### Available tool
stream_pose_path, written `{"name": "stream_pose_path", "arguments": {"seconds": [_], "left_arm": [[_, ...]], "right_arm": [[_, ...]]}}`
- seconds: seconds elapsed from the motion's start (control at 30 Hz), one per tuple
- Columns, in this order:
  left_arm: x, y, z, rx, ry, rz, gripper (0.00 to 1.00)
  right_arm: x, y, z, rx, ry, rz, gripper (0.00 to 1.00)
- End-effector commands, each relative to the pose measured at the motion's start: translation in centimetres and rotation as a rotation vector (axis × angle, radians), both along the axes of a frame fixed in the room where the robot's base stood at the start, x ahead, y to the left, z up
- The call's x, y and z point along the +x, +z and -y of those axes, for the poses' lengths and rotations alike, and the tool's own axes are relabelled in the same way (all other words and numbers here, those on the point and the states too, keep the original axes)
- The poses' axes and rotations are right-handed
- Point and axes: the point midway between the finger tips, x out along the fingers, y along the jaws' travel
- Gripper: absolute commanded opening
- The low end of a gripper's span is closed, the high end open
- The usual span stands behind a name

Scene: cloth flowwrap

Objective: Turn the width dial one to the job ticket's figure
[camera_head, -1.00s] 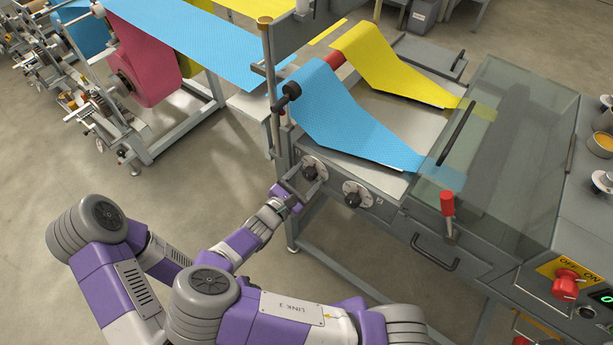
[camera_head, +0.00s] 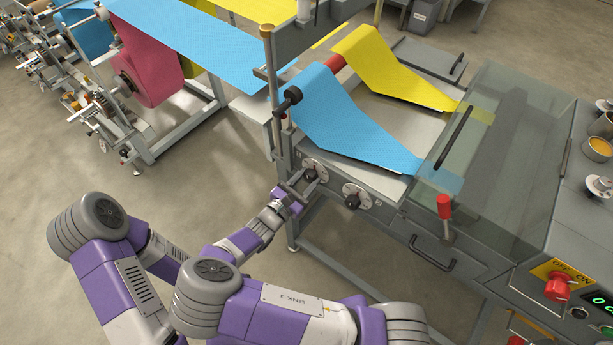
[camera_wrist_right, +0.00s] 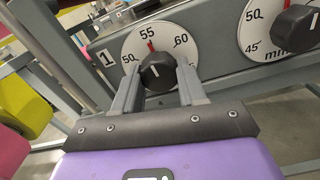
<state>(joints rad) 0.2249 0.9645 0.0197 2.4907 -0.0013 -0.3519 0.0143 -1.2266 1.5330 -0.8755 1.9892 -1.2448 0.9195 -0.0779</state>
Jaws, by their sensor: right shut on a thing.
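Width dial one (camera_head: 318,165) is a white round scale with a black knob (camera_wrist_right: 157,72) on the front of the grey machine. In the right wrist view a plate with "1" (camera_wrist_right: 107,57) stands beside its scale (camera_wrist_right: 133,46), which reads 50, 55 and 60. The knob's white line points up, near 55; the exact figure is hard to tell. My right gripper (camera_head: 303,187) is shut on this knob, one finger on each side. My left gripper is not in view. No job ticket can be made out.
A second dial (camera_head: 357,194) sits just to the right, close to my right gripper. A red-handled lever (camera_head: 444,207), a drawer handle (camera_head: 433,254) and a red switch (camera_head: 558,287) lie further right. Blue web (camera_head: 350,125) runs above the dials.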

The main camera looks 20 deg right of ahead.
Motion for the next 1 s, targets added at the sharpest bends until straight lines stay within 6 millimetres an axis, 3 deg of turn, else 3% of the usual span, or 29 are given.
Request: {"name": "stream_pose_path", "arguments": {"seconds": [0.03, 0.4, 1.0], "left_arm": [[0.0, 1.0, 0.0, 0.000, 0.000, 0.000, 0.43], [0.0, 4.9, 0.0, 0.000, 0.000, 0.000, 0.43], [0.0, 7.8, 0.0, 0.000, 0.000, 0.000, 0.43]], "right_arm": [[0.0, 0.3, 0.1, -0.021, -0.001, -0.033, 0.11], [-0.1, 0.2, 0.1, -0.231, -0.002, -0.305, 0.11], [-0.2, 0.1, 0.2, -0.522, -0.002, -0.676, 0.11]]}}
